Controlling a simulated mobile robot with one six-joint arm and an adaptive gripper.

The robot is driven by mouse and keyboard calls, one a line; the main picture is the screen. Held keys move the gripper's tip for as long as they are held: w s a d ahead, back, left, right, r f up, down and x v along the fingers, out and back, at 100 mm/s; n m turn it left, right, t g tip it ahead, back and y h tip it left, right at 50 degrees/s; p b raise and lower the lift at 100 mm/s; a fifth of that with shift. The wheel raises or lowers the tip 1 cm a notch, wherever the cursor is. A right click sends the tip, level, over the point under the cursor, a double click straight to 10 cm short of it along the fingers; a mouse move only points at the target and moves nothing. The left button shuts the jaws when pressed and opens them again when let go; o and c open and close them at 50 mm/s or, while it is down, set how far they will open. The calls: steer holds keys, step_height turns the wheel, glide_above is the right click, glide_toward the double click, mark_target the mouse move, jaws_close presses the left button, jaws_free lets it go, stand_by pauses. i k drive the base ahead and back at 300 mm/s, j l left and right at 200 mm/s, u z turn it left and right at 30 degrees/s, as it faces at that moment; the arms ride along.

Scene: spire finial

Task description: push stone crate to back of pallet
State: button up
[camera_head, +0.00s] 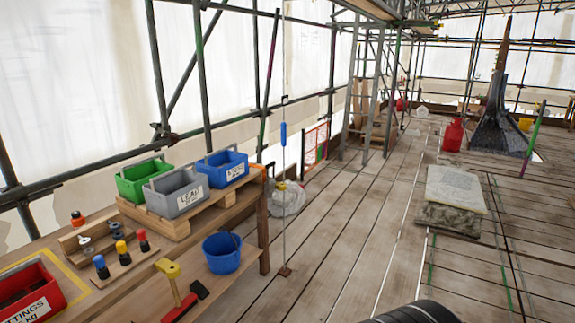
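A small wooden pallet (160,222) lies on the workbench at the left, with three handled crates on it. The green crate (134,186) is at the left, the grey crate (184,203) is in the middle, and the blue crate (234,178) is at the right. The grey crate carries a white label that seems to read LEAD. The blue crate's label is too small to read surely, and I see no label on the green one. I cannot tell for sure which is the stone crate. My gripper is not in view.
The bench also holds a red fittings box (40,300), a rack of coloured-topped pegs (125,262) and a yellow-headed mallet (172,280). A blue bucket (222,262) stands below the pallet. A pale stone block (455,188) sits on the open plank floor at right.

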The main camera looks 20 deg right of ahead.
mark_target(223, 164)
steer(key=i, duration=0.55)
steer(key=i+j+z, duration=0.15)
steer(key=i, duration=1)
steer(key=i+j+z, duration=0.15)
steer(key=i, duration=0.4)
steer(key=i+j, duration=0.15)
steer(key=i, duration=0.4)
steer(key=i+j+z, duration=0.1)
steer(key=i, duration=0.5)
steer(key=j, duration=0.1)
